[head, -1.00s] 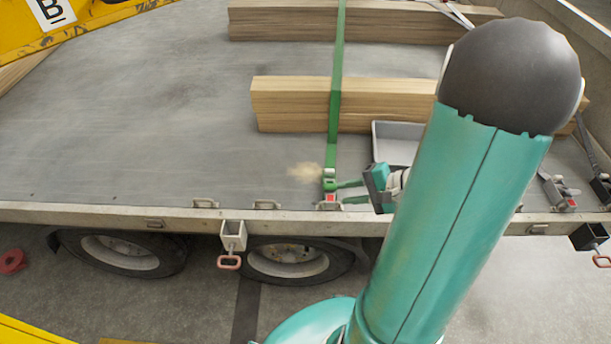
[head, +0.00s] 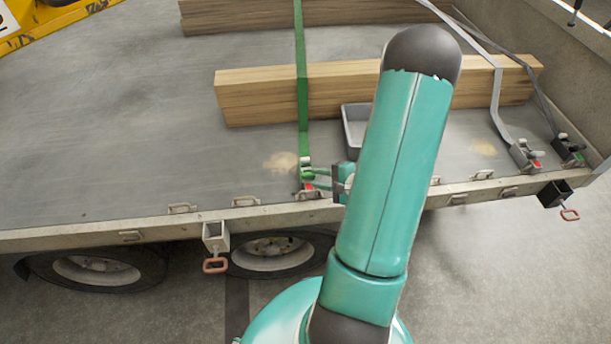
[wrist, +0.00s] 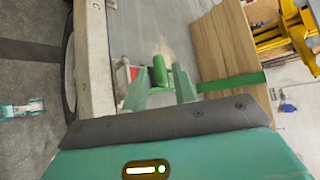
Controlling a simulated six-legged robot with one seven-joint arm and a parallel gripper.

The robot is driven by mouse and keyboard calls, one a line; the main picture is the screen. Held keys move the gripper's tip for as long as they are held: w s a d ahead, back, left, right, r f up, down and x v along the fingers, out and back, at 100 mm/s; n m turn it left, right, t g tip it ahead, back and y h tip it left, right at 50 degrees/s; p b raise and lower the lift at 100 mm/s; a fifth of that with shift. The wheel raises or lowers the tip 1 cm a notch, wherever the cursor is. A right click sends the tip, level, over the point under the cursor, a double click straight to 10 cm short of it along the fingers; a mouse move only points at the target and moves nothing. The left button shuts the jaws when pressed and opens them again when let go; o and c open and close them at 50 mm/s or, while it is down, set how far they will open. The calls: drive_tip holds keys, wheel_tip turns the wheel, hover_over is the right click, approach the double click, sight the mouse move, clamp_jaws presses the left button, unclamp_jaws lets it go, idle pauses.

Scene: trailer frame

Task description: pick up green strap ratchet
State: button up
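The green strap ratchet (head: 306,171) sits at the near edge of the trailer bed, at the lower end of a green strap (head: 301,80) that runs over the timber. In the wrist view the ratchet (wrist: 159,72) shows as a green rounded part beside a red and white piece. My gripper (head: 316,179) reaches in from the right, its fingers pointing left at the ratchet. In the wrist view its two green fingers (wrist: 160,80) are apart, with the ratchet between or just beyond their tips. I cannot tell whether they touch it.
Timber stacks (head: 255,97) lie across the bed behind the ratchet. A grey tray (head: 354,125) stands right of the strap. Grey strap ratchets (head: 525,155) sit at the right edge. The metal side rail (head: 270,212) runs below the ratchet. The bed's left is clear.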

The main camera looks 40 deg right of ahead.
sight(306, 176)
drive_tip(key=x, duration=0.5)
drive_tip(key=shift+w+a+f, duration=0.2)
drive_tip(key=shift+a, duration=0.05)
clamp_jaws()
